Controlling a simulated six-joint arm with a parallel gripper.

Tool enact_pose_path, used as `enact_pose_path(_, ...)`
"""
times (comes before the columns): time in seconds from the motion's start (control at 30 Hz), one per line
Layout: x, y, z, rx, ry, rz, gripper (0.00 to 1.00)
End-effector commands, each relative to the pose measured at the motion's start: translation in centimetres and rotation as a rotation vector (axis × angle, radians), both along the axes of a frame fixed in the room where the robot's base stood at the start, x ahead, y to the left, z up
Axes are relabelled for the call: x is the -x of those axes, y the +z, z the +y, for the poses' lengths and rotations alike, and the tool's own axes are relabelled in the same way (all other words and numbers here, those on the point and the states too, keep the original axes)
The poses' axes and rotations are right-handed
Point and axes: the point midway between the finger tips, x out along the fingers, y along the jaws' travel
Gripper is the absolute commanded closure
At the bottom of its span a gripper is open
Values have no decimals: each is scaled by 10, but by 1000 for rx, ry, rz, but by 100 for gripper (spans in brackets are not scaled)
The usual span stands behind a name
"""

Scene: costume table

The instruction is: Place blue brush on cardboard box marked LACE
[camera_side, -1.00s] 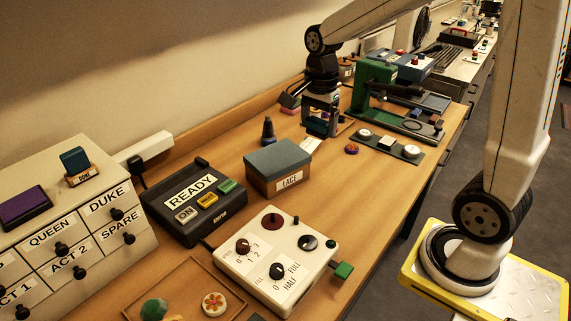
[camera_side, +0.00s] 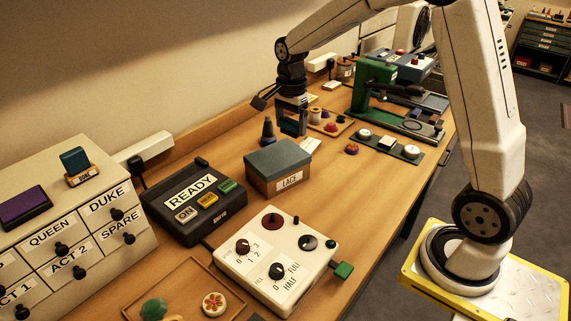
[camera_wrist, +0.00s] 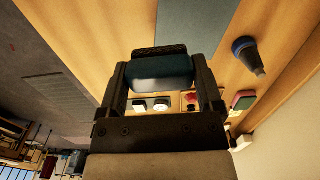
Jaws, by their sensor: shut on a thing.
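The cardboard box marked LACE (camera_side: 272,181) stands on the table in the side view, its grey-blue lid (camera_side: 279,154) shut and clear on top. The lid also shows at the top of the wrist view (camera_wrist: 193,22). My gripper (camera_side: 292,130) is just behind the box, toward the far end of the table, pointing down. It is shut on the blue brush (camera_wrist: 160,72), which sits crosswise between the two fingers in the wrist view. The brush is held above the table and apart from the box. Most of it is hidden by the fingers in the side view.
A dark cone-shaped thing (camera_side: 268,131) stands close behind the box, left of my gripper. A READY panel (camera_side: 190,205) and a white control box (camera_side: 274,259) stand in front. A small tray with spools (camera_side: 331,127) and a green press (camera_side: 372,84) lie beyond.

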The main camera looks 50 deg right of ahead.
Motion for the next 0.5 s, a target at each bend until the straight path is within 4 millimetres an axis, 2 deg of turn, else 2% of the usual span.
enact_pose_path(0.3, -29, -34, -5, 0, 0, 2, 73)
enact_pose_path(0.5, -43, -50, -7, 0, 0, 1, 73)
